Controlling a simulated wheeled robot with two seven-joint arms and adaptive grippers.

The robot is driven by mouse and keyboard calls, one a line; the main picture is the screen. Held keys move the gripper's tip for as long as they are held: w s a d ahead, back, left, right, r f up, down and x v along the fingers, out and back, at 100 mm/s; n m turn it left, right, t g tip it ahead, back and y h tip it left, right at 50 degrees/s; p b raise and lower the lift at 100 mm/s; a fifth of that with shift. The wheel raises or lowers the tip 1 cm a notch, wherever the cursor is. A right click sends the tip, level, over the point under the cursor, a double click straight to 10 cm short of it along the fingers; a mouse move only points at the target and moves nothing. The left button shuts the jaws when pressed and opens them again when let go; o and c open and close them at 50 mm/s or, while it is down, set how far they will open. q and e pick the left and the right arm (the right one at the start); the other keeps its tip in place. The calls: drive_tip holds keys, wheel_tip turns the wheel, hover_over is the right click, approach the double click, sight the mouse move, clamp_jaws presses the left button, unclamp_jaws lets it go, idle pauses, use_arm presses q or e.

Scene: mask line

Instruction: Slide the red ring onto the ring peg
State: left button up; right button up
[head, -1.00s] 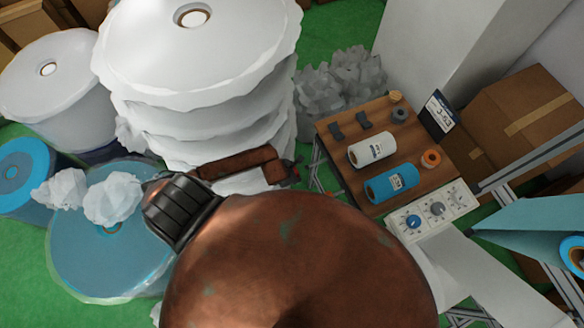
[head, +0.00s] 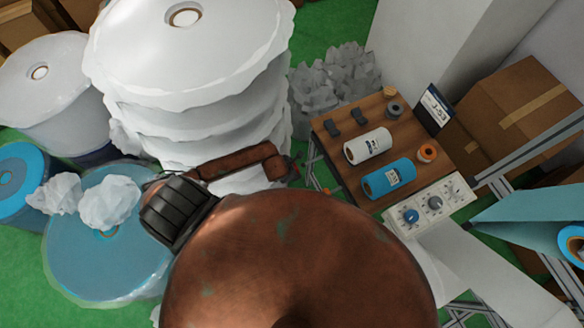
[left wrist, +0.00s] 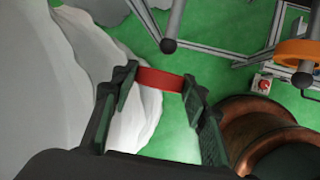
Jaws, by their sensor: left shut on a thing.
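The red ring (left wrist: 160,79) is held between the two fingertips of my left gripper (left wrist: 162,82) in the left wrist view. The gripper is shut on it, clear of the floor. Two rods with dark round ends point toward the camera beyond the gripper; one rod (left wrist: 172,22) is just above the ring in the picture, apart from it. Another rod at the right edge carries an orange ring (left wrist: 297,52). I cannot tell which rod is the ring peg. In the head view my left gripper (head: 290,168) is small and partly hidden, and the red ring is not clear. My right gripper is out of view.
Stacked white rolls (head: 190,60) stand close to the left gripper. A wooden board (head: 340,165) with rolls and a control panel (head: 430,204) is to the right. A metal frame (left wrist: 225,50) and a red button (left wrist: 262,84) lie beyond the gripper. Green floor shows between.

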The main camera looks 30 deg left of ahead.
sight(309, 163)
use_arm(q)
drive_tip(key=shift+w+d+b, duration=0.25)
drive_tip(key=shift+w+d, duration=0.2)
drive_tip(key=shift+w, duration=0.3)
drive_tip(key=shift+w+d+b, duration=0.2)
drive_tip(key=shift+w+d, duration=0.25)
drive_tip(key=shift+w, duration=0.25)
drive_tip(key=shift+w+d+b, duration=0.3)
drive_tip(key=shift+w+d, duration=0.1)
drive_tip(key=shift+w, duration=0.3)
drive_tip(key=shift+w+d+b, duration=0.25)
drive_tip(key=shift+w+d, duration=0.1)
drive_tip(key=shift+w, duration=0.3)
drive_tip(key=shift+w+d, duration=0.15)
drive_tip(key=shift+w, duration=0.1)
drive_tip(key=shift+f+b, duration=0.25)
drive_tip(key=shift+b, duration=0.2)
drive_tip(key=o, duration=1.2)
